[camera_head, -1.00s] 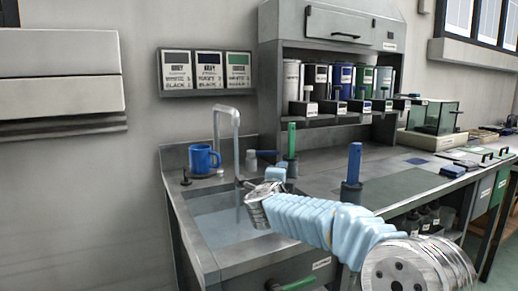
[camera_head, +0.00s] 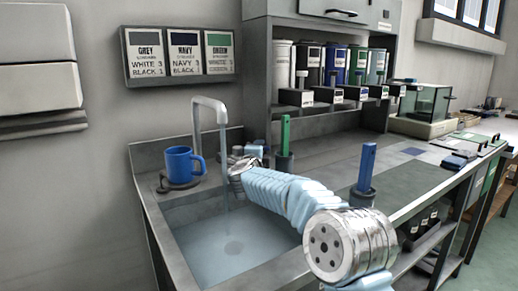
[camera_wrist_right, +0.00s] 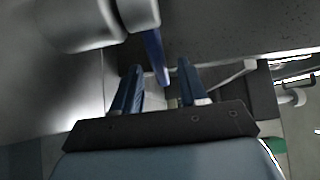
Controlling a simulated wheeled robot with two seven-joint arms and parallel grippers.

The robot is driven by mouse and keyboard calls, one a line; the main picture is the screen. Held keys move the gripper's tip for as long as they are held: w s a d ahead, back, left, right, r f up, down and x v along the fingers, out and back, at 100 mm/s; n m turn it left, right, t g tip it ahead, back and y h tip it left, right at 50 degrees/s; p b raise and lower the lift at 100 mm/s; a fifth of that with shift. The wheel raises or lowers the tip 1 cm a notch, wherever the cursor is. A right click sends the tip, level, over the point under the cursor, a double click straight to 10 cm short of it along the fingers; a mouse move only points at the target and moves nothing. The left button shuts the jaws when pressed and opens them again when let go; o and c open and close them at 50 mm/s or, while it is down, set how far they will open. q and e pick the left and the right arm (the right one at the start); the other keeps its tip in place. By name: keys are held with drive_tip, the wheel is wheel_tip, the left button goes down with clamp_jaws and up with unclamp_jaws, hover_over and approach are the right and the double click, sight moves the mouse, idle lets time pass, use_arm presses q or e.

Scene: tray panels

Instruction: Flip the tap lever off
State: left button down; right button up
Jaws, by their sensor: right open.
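The tap (camera_head: 209,103) has a bent grey spout over the sink (camera_head: 225,250) at the left end of the bench. A stream of water (camera_head: 226,170) runs from it into the sink. My right gripper (camera_wrist_right: 160,70) is open, with its two dark blue fingers spread. In the right wrist view, a grey rounded body (camera_wrist_right: 85,20) shows just beyond the fingers. A blue bar that looks like the tap lever (camera_wrist_right: 154,55) points from it toward the gap between the fingertips. In the head view my right wrist mostly hides the lever. I cannot tell whether a finger touches it.
A blue mug (camera_head: 183,165) stands on the sink's left rim. Green (camera_head: 284,138) and blue (camera_head: 367,170) upright handles stand in dark holders near my right arm. A shelf of labelled canisters (camera_head: 335,62) is behind. The bench top right of the green handle is partly clear.

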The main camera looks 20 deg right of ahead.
drive_tip(key=shift+w+d, duration=0.2)
drive_tip(key=shift+w, duration=0.05)
clamp_jaws()
